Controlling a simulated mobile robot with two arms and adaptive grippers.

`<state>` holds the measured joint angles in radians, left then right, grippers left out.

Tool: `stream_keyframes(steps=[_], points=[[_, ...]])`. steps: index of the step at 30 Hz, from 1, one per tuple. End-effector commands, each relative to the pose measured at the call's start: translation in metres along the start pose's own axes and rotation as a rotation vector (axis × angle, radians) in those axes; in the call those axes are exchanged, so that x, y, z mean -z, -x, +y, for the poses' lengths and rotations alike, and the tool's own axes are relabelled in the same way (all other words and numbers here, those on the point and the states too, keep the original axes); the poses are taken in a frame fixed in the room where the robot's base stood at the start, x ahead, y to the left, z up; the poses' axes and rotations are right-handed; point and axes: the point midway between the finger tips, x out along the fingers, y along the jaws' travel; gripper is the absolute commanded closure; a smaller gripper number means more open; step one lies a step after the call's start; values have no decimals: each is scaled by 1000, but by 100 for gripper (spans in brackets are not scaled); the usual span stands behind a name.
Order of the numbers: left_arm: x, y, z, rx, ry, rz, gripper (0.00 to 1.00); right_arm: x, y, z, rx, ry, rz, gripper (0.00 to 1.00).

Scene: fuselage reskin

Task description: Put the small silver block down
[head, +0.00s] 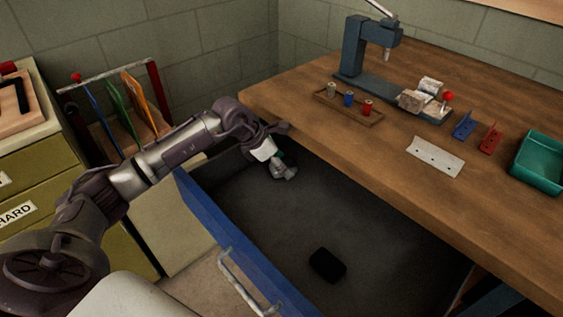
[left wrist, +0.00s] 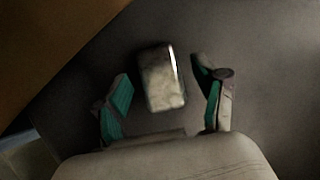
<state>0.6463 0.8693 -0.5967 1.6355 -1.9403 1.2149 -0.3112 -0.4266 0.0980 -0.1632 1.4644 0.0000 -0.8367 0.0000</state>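The small silver block (left wrist: 162,78) lies between the fingers of my left gripper (left wrist: 165,90) in the left wrist view. A dark gap shows on each side of it, so the fingers are open and apart from it. The block appears to rest on the dark drawer floor. In the head view my left gripper (head: 280,162) reaches down into the far left part of the open drawer (head: 245,205), below the bench edge. The block is hard to tell from the fingers there. My right gripper is not in view.
A black block (head: 327,265) lies nearer in the drawer, whose blue front (head: 235,245) has a metal handle. The wooden bench (head: 440,100) overhangs the far side and carries a press (head: 360,55), a small tray (head: 348,104) and a green bin (head: 540,162). The drawer's middle is clear.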

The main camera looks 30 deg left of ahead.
Motion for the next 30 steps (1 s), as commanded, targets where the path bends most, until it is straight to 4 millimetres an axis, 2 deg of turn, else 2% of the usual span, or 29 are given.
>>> stream_keyframes(steps=[5, 8, 21, 25, 30], points=[[0, 3, 0, -1, 0, 0, 30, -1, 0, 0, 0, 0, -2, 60], [0, 13, 1, -3, 0, -1, 30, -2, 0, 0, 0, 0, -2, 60], [0, 99, 1, -3, -1, 1, 30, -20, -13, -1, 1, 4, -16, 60], [0, 114, 0, -2, -1, 0, 30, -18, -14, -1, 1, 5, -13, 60], [0, 121, 0, -1, 0, 0, 30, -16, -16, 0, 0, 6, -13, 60]])
